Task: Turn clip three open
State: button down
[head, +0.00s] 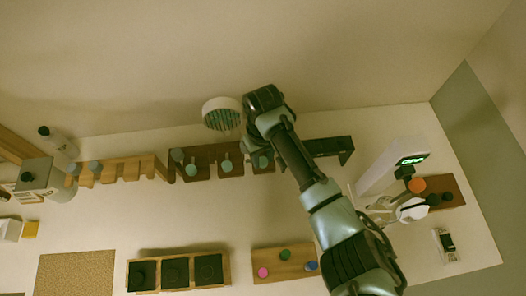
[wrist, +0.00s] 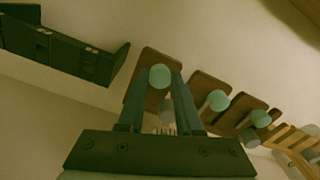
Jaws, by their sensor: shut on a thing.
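Three brown wooden plates stand in a row, each with a round teal knob and a small grey piece. I take the plate at the row's right end in the head view as clip three (head: 262,161); its teal knob (wrist: 160,76) also shows in the wrist view. My gripper (wrist: 160,84) reaches over this plate, one finger on each side of the knob, and is shut on it. A grey cylinder (wrist: 166,112) lies between the fingers, nearer the palm. The other two clips (head: 226,162) (head: 183,163) stand to the left in the head view. Fingertip contact is dim.
A dark rack (head: 330,147) stands close to the right of the clips in the head view. A notched wooden rack (head: 118,170) stands left. A tray with dark square cells (head: 178,271) and a board with coloured knobs (head: 284,263) lie nearer the front. Bare table lies between.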

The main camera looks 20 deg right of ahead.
aim_at(263, 160)
jog(key=m+p, duration=0.2)
jog(key=m, duration=0.4)
jog(key=shift+p, duration=0.4)
jog(key=m, duration=0.3)
jog(key=shift+p, duration=0.3)
jog(key=shift+w+m, duration=0.1)
jog(key=shift+m, duration=1.7)
jog(key=shift+d+r, duration=0.1)
jog(key=c, duration=0.6)
grip_release()
notch_tip(263, 160, up, 13)
jog(key=shift+f+b, duration=0.1)
jog(key=shift+b, duration=0.4)
